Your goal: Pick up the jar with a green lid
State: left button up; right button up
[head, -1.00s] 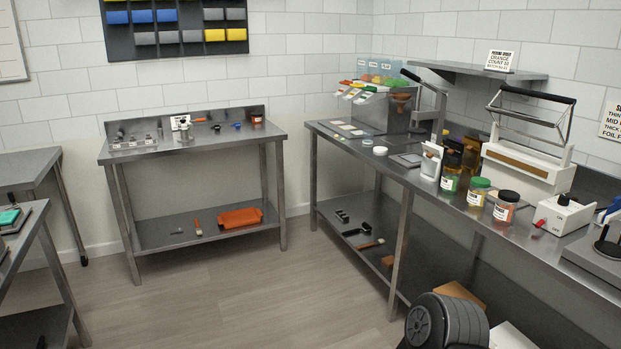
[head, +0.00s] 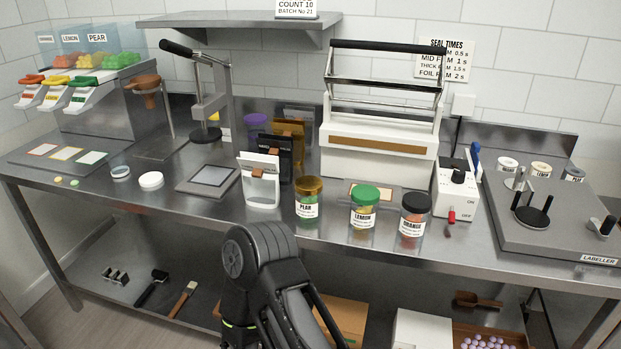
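The jar with a green lid (head: 364,208) stands upright on the steel bench, with yellow and green contents and a label reading LEMON. On its left is a gold-lidded jar (head: 309,203) labelled PEAR. On its right is a black-lidded jar (head: 412,222) labelled ORANGE. All three stand apart near the bench's front edge. A black arm link of mine rises in front of the bench, left of the jars and below them in the picture. Neither of my grippers can be made out.
Behind the jars stands a white sealer (head: 380,155). A control box (head: 457,190) with a red switch is to the right, then the labeller (head: 560,225). Pouches (head: 262,180) stand left of the jars. A low shelf (head: 200,302) runs below the bench (head: 120,200).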

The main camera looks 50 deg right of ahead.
aim_at(362, 219)
jog(key=i, duration=1)
jog(key=z, duration=3.9)
